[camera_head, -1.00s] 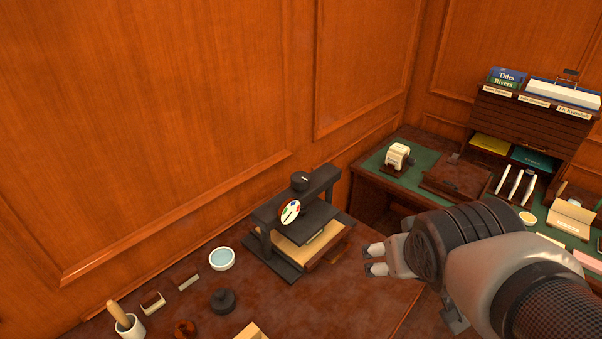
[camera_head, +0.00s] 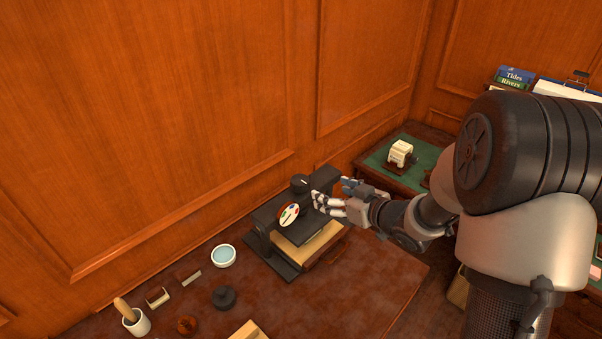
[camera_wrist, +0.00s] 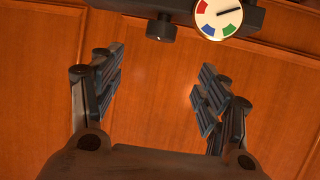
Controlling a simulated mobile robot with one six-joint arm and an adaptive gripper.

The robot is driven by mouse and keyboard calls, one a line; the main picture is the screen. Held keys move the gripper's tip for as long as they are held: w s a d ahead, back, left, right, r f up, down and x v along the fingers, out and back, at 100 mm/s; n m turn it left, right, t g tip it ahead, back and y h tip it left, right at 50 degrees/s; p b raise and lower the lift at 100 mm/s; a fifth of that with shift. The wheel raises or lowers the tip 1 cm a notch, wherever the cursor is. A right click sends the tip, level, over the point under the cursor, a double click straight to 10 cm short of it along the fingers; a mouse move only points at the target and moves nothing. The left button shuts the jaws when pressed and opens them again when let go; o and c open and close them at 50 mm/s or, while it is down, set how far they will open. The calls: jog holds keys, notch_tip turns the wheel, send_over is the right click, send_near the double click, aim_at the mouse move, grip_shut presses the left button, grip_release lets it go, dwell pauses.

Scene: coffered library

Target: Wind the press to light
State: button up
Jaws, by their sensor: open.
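The press (camera_head: 262,220) is a dark frame on the brown desk, with a tan block (camera_head: 308,250) under its plate. A round dial (camera_head: 289,214) with coloured sectors faces front. In the wrist view the dial (camera_wrist: 219,17) shows red, green and blue sectors and a black pointer near the blank upper right and the knob (camera_wrist: 160,29) shows at the top. My gripper (camera_head: 316,202) is open and empty, close to the right of the knob and dial. In the wrist view its fingers (camera_wrist: 155,86) are apart, with only wood panelling between them.
A white bowl (camera_head: 223,256), a black weight-like object (camera_head: 224,298), a small bar (camera_head: 192,278) and a cup with a pestle (camera_head: 136,321) stand left of the press. A wood-panelled wall rises close behind. A second desk with a green top (camera_head: 376,160) stands right.

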aim_at(301, 180)
jog(key=b+x, duration=0.2)
jog(key=x, duration=1.5)
jog(key=shift+a+b, duration=0.1)
jog(key=shift+b, duration=0.2)
jog(key=shift+c, duration=0.3)
jog(key=c, duration=1)
jog(key=shift+b, duration=0.5)
jog(key=shift+m+b, duration=0.3)
jog(key=shift+b, duration=0.1)
